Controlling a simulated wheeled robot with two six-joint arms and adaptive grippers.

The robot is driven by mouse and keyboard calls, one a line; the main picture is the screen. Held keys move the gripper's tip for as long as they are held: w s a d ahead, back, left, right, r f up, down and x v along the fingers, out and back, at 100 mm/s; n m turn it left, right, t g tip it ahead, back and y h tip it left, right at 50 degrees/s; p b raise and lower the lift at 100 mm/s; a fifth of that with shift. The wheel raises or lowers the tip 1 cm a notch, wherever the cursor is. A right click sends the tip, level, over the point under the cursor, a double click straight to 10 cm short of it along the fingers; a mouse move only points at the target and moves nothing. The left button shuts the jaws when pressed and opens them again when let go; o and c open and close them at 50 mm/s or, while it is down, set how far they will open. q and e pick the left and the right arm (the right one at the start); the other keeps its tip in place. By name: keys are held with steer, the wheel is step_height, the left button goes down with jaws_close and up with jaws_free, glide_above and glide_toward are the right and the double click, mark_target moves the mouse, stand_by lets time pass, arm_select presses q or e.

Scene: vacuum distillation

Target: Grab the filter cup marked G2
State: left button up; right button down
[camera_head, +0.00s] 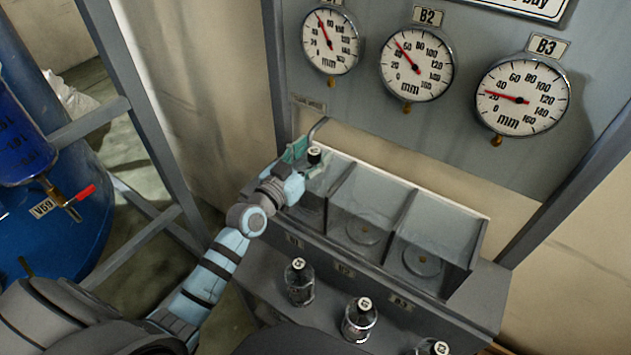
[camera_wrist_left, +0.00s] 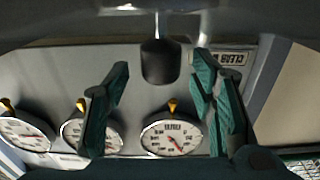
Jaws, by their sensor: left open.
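Several small bottle-like cups with dark caps and white cap labels stand on the front ledge below the compartments: a left one (camera_head: 299,285), a middle one (camera_head: 359,322) and a right one (camera_head: 430,349), cut by the bottom edge. Their labels are too small to read, so I cannot tell which is G2. In the left wrist view a black cylinder (camera_wrist_left: 158,62) on a thin stem sits between the spread fingers; contact is not visible. My right gripper is not shown.
A grey rack (camera_head: 372,213) has open compartments with clear dividers. Gauges, such as B2 (camera_head: 417,63) and B3 (camera_head: 523,97), hang on the panel above. A blue tank (camera_head: 60,240) with a red-handled valve (camera_head: 75,198) stands left. The middle and right compartments look empty.

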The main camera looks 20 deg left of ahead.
arm_select(q)
steer(key=shift+w+d+f, duration=0.15)
steer(key=shift+w+f, duration=0.05)
steer(key=shift+w, duration=0.35)
steer(key=shift+w+d+f, duration=0.15)
steer(key=shift+w+f, duration=0.05)
steer(key=shift+w, duration=0.3)
steer(key=shift+a, duration=0.1)
steer(key=shift+c, duration=0.9)
steer(key=shift+s+a+r, duration=0.2)
steer(key=shift+s+r, duration=0.1)
steer(key=shift+s, duration=0.35)
steer(key=c, duration=1)
steer(key=shift+w, duration=0.1)
jaws_close()
steer(key=shift+w, duration=0.1)
